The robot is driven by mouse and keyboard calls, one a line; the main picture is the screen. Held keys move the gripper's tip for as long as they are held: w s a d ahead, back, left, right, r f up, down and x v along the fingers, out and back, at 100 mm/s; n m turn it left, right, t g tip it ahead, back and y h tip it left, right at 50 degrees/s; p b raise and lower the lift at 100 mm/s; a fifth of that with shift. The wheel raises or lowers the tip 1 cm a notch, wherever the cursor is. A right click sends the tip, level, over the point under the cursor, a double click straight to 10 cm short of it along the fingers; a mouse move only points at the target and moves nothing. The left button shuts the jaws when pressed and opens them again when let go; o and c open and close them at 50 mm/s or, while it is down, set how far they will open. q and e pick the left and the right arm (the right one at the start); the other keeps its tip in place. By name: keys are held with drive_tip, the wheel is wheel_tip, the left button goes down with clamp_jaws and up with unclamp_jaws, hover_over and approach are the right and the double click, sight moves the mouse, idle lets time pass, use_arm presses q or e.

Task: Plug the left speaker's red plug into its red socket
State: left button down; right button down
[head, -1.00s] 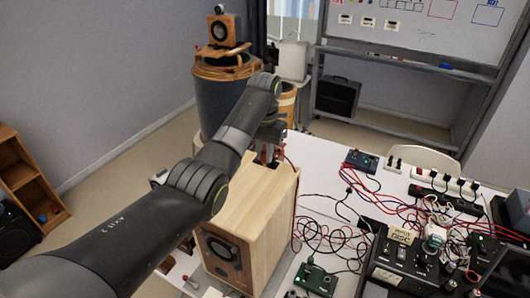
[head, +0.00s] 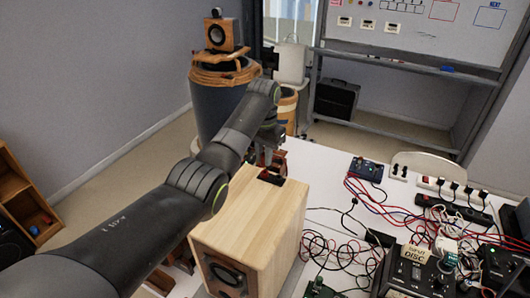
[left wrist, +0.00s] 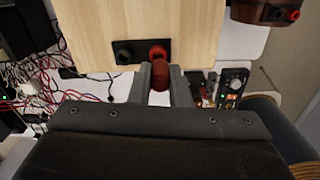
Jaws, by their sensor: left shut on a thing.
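The left speaker (head: 250,205) is a pale wooden box standing on the white table, its driver facing the front of the head view. In the left wrist view its back (left wrist: 140,20) carries a black plate with a black socket (left wrist: 123,53) and a red socket (left wrist: 158,51). My left gripper (left wrist: 162,75) is shut on the red plug (left wrist: 161,78), which lies in line with the red socket, very close to it. I cannot tell whether they touch. In the head view the left gripper (head: 270,165) is behind the speaker's top. My right gripper is not in view.
Tangled red and black cables (head: 340,250) lie right of the speaker. A blue device (head: 367,168), power strips (head: 450,185) and a mixer (head: 410,275) stand on the right. Another small speaker (head: 222,35) sits on a barrel behind. The table's far middle is mostly clear.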

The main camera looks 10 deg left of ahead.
use_arm(q)
drive_tip(key=shift+s+d, duration=0.25)
drive_tip(key=shift+s, duration=0.1)
drive_tip(key=shift+w+a+f, duration=0.15)
drive_tip(key=shift+w+a, duration=0.1)
drive_tip(key=shift+w, duration=0.1)
drive_tip(key=shift+s+d, duration=0.25)
drive_tip(key=shift+w+a, duration=0.1)
drive_tip(key=shift+f, duration=0.1)
idle(0.6)
drive_tip(key=shift+f+b, duration=0.3)
drive_tip(key=shift+f, duration=0.6)
idle(0.4)
drive_tip(key=c, duration=1.3)
unclamp_jaws()
